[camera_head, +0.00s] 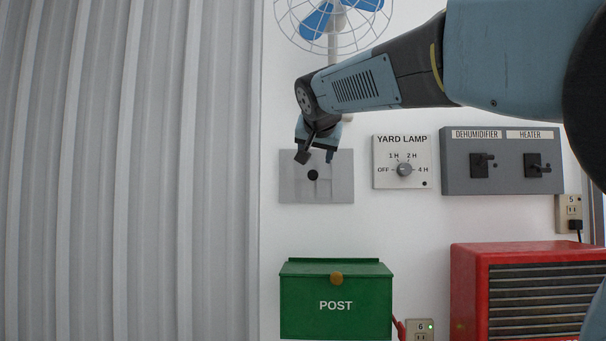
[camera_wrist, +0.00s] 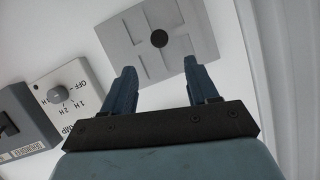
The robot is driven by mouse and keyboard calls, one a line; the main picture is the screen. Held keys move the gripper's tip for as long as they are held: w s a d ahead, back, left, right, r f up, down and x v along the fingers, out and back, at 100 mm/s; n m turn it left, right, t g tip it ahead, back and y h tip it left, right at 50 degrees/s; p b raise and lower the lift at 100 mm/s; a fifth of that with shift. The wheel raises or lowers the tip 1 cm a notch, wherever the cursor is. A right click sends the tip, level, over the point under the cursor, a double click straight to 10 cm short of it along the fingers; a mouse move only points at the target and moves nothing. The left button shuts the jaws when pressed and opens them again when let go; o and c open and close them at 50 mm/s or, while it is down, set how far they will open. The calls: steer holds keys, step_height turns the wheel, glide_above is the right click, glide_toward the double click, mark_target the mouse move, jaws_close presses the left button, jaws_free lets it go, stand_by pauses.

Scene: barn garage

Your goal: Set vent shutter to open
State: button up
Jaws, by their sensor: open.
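The vent shutter looks to be the grey square plate (camera_head: 343,187) on the white wall, with a dark round knob (camera_head: 313,175) near its middle. The plate (camera_wrist: 120,40) and the knob (camera_wrist: 159,39) also show in the wrist view, with lighter raised panels around the knob. My gripper (camera_head: 317,158) is in front of the plate's upper part, its fingers pointing down in the head view. In the wrist view my gripper (camera_wrist: 158,72) is open and empty, its two blue fingers apart, short of the knob in the picture. Contact with the plate cannot be told.
A yard lamp dial panel (camera_head: 402,181) and a dehumidifier and heater switch box (camera_head: 502,184) are to the right. A fan (camera_head: 335,15) is above. A green post box (camera_head: 335,318) and a red heater-like unit (camera_head: 470,290) are below. Corrugated grey wall (camera_head: 130,170) fills the left.

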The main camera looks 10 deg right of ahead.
mark_target(313, 173)
steer(key=x, duration=1.1)
steer(key=shift+w+f, duration=0.1)
steer(key=shift+w, duration=0.05)
jaws_close()
stand_by(0.3)
